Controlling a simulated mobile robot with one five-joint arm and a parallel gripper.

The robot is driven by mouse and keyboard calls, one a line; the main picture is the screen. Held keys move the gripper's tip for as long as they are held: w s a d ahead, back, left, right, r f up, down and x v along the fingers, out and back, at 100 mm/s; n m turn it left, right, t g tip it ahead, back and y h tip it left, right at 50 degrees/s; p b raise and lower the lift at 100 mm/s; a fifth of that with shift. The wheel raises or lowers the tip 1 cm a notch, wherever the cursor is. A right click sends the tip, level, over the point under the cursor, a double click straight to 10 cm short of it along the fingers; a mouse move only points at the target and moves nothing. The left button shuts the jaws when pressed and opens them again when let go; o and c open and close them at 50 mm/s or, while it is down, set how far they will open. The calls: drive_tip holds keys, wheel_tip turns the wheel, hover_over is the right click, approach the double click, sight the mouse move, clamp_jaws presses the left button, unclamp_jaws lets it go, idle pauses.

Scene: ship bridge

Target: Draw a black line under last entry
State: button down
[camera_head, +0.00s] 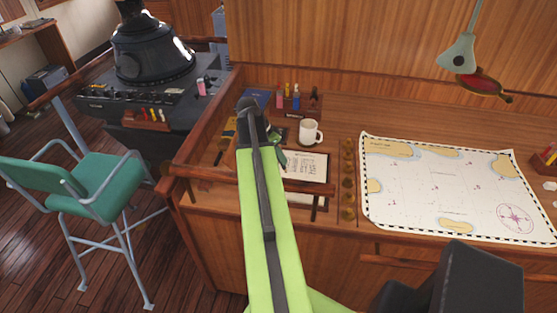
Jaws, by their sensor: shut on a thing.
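The open logbook (306,167) lies on the wooden desk, with dark rows of writing on its pale page. My green arm crosses its left part, so I cannot see all of the page. My gripper (276,143) shows only in part beside the black end of my arm, at the page's upper left. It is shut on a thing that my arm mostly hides. Several coloured pens (296,96) stand in a wooden holder behind the logbook. I cannot tell whether the page bears a drawn line.
A white mug (311,132) stands just behind the logbook. Brass knobs (348,180) run along its right side, then a chart (450,188) covers the desk. A wooden rail (200,174) edges the desk front. A lamp (458,55) hangs at upper right. A green chair (105,185) stands left.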

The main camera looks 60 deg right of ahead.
drive_tip(key=shift+s+d, duration=0.15)
drive_tip(key=shift+s, duration=0.3)
drive_tip(key=shift+s, duration=0.1)
drive_tip(key=shift+s+d, duration=0.2)
drive_tip(key=shift+s, duration=0.2)
drive_tip(key=shift+s, duration=0.1)
drive_tip(key=shift+s+d, duration=0.25)
drive_tip(key=shift+s, duration=0.2)
drive_tip(key=shift+s, duration=0.1)
drive_tip(key=shift+s+d, duration=0.2)
drive_tip(key=shift+s, duration=0.2)
idle(0.3)
drive_tip(key=shift+s+d, duration=0.2)
drive_tip(key=shift+s, duration=0.35)
